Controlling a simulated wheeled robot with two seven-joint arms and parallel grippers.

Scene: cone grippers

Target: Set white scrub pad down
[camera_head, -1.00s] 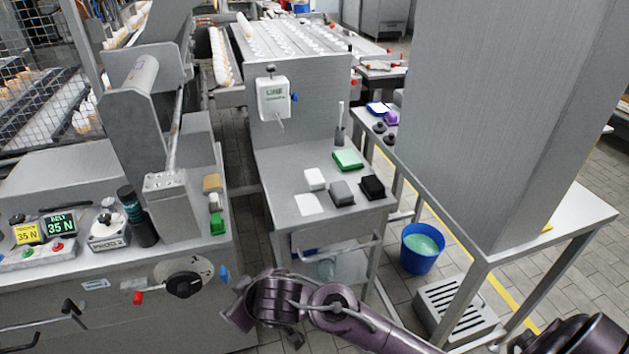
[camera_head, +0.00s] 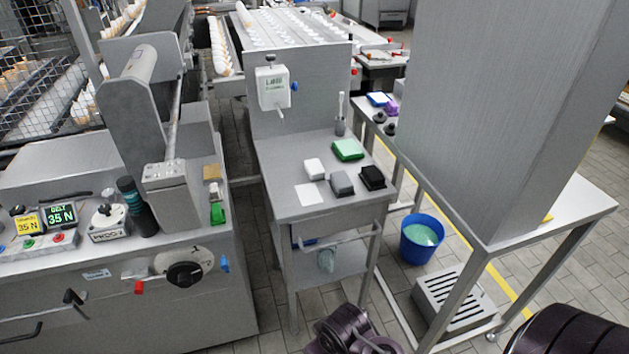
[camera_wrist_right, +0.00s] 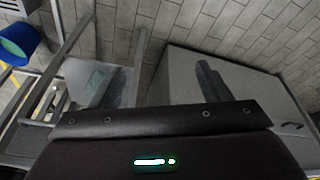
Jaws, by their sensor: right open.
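A white block-shaped pad (camera_head: 314,168), which looks like the white scrub pad, rests on the small steel table (camera_head: 285,160). A flat white square (camera_head: 309,194) lies just in front of it. A grey pad (camera_head: 341,183), a black pad (camera_head: 372,177) and a green pad (camera_head: 347,149) sit close by on the same table. My right gripper (camera_wrist_right: 162,72) is open and empty in the wrist view, with floor and steel furniture beyond its fingers. In the head view only parts of my arm show at the bottom edge. My left gripper is out of view.
A blue bucket (camera_head: 422,240) with greenish liquid stands on the floor right of the table. A slotted grey box (camera_head: 455,300) is near it. A machine with knobs and displays (camera_head: 120,270) fills the left. A tall grey column (camera_head: 500,100) blocks the right.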

